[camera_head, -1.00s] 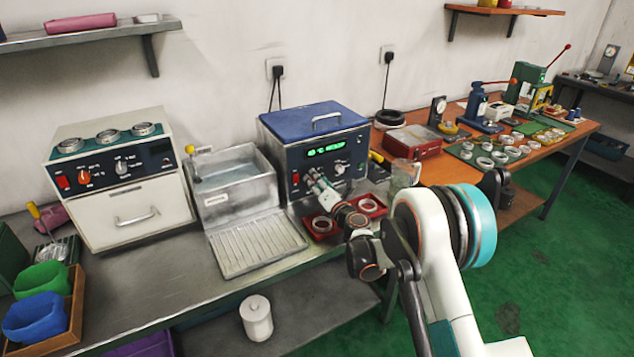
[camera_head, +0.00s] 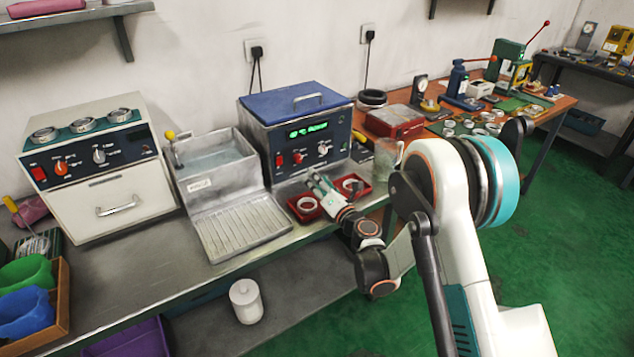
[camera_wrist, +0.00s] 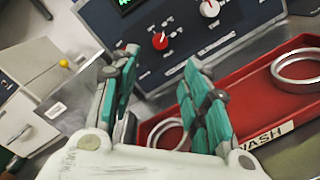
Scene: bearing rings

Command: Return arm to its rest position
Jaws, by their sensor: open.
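My gripper (camera_head: 317,182) is open and empty at the end of my bent arm, over the metal bench in front of the blue-lidded machine. In the wrist view the two teal-padded fingers of my gripper (camera_wrist: 160,95) stand apart with nothing between them. Just beyond them is a red tray (camera_wrist: 245,105) with a "WASH" label. One bearing ring (camera_wrist: 298,68) lies at its right. Another ring (camera_wrist: 170,133) lies at its left, partly hidden by the fingers. In the head view the rings (camera_head: 307,204) show in the red tray beside my gripper.
The blue-lidded machine (camera_head: 297,135) stands close behind my gripper. A sink with a ribbed drainboard (camera_head: 240,228) is to the left, a glass beaker (camera_head: 387,158) to the right. An oven-like unit (camera_head: 95,180) stands further left. Open green floor (camera_head: 540,230) lies at the right.

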